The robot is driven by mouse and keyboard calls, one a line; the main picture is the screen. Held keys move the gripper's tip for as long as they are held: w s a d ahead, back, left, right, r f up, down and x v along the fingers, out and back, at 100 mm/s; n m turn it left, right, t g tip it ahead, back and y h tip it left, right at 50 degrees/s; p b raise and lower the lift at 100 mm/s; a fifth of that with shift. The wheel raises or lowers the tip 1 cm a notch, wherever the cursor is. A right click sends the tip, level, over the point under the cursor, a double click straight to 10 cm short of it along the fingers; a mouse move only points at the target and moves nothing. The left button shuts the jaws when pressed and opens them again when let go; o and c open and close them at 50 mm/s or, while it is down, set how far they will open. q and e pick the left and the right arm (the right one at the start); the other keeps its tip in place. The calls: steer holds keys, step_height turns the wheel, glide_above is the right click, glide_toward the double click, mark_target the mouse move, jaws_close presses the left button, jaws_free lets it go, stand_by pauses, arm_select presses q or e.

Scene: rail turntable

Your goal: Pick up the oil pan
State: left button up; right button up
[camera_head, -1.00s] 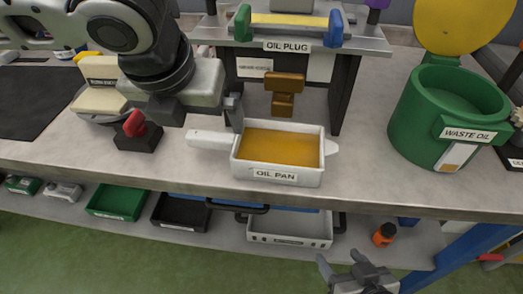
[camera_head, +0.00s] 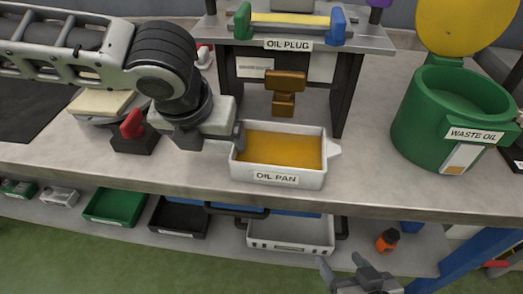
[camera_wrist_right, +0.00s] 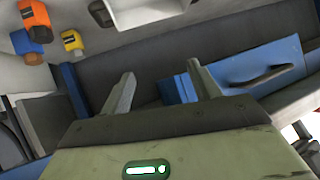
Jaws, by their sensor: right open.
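The white oil pan (camera_head: 278,180), filled with amber oil (camera_head: 279,149), stands level on the bench below the oil plug stand. Its right handle shows; its left handle is hidden behind my left gripper (camera_head: 236,138). That gripper is low at the pan's left end, and its fingers are mostly hidden, so I cannot tell whether they are around the handle. My right gripper (camera_head: 346,264) is open and empty, in front of and below the bench edge. Its two spread fingers also show in the right wrist view (camera_wrist_right: 165,92), with nothing between them.
The oil plug stand (camera_head: 340,95) rises behind the pan, with a brown plug (camera_head: 284,92) above it. A green waste oil bin (camera_head: 420,120) with its yellow lid up stands to the right. A red-handled black block (camera_head: 133,135) is left. Bare bench lies between pan and bin.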

arm_select(q)
steer(key=c, duration=0.6)
steer(key=shift+r, duration=0.1)
